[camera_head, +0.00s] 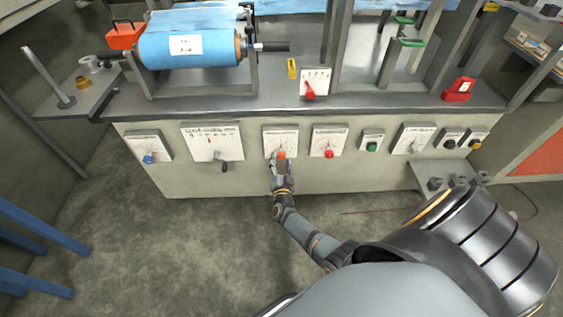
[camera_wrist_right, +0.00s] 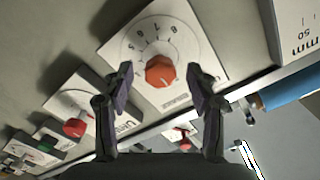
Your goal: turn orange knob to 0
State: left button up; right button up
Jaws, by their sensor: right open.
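The orange knob (camera_head: 281,155) sits on a white dial plate (camera_head: 272,139) on the front of the grey machine. In the right wrist view the orange knob (camera_wrist_right: 160,72) is in the centre of its dial, with the numbers 5, 6, 7 and 8 legible around it. I cannot tell where the knob points. My right gripper (camera_head: 281,168) is at this knob; in the wrist view its open fingers (camera_wrist_right: 160,78) are on either side of it, with gaps visible. My left gripper is not in view.
A red knob (camera_head: 329,154) on its own dial plate is just right. A plate with a dark crank (camera_head: 222,165) is to the left. A blue knob (camera_head: 149,159) and a green button (camera_head: 372,146) are further along the panel. A blue film roll (camera_head: 200,55) lies above.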

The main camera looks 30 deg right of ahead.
jog(key=v, duration=1)
jog(key=shift+a+f, duration=0.1)
jog(key=shift+a, duration=0.05)
jog(key=s+a+f+n+g+y, duration=0.25)
jog(key=a+f+n+y, duration=0.2)
jog(key=f, duration=0.25)
jog(key=s+a+f+n+g+y, duration=0.25)
jog(key=s+f+n+y, duration=0.2)
jog(key=f, duration=0.25)
jog(key=s+f+n+g, duration=0.3)
jog(key=s+f+g, duration=0.1)
jog(key=s+f, duration=0.35)
jog(key=s+d+f+n+g, duration=0.2)
jog(key=s+d+g, duration=0.25)
jog(key=s, duration=0.75)
pick_arm(q)
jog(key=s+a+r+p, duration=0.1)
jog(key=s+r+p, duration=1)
jog(key=p, duration=1)
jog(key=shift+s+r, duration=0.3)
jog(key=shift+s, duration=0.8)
pick_arm(e)
jog(key=s+r, duration=1.1)
jog(key=s, duration=0.1)
jog(key=shift+s+d+g+h, duration=0.15)
jog(key=shift+d+g+h, duration=0.1)
jog(key=shift+g+h, duration=0.1)
